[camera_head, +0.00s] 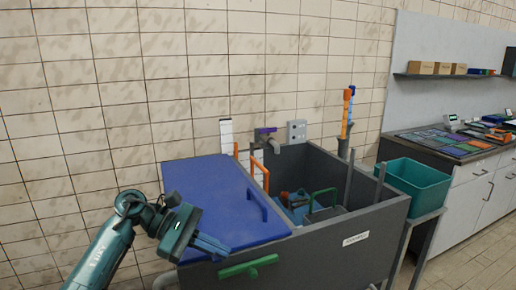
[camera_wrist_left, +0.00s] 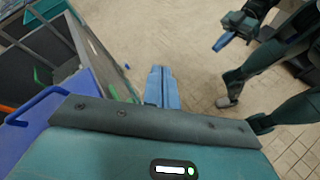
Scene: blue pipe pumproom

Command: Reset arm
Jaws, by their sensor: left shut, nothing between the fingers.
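My left gripper (camera_head: 210,246) is in front of the grey sink unit, near the front edge of its blue lid (camera_head: 215,200). Its blue fingers are shut and empty, and they show in the left wrist view (camera_wrist_left: 161,88) above the tiled floor. In the left wrist view, my right gripper (camera_wrist_left: 222,43) hangs at the upper right, clear of the sink unit. It is small there, and whether its blue fingers are open or shut is unclear. My right gripper does not show in the head view.
The grey sink (camera_head: 345,235) holds a blue pump-like object (camera_head: 295,200) and has a green handle (camera_head: 248,266) on its front. A teal bin (camera_head: 415,180) stands to its right, before a counter (camera_head: 450,145). The floor below the left gripper is mostly clear.

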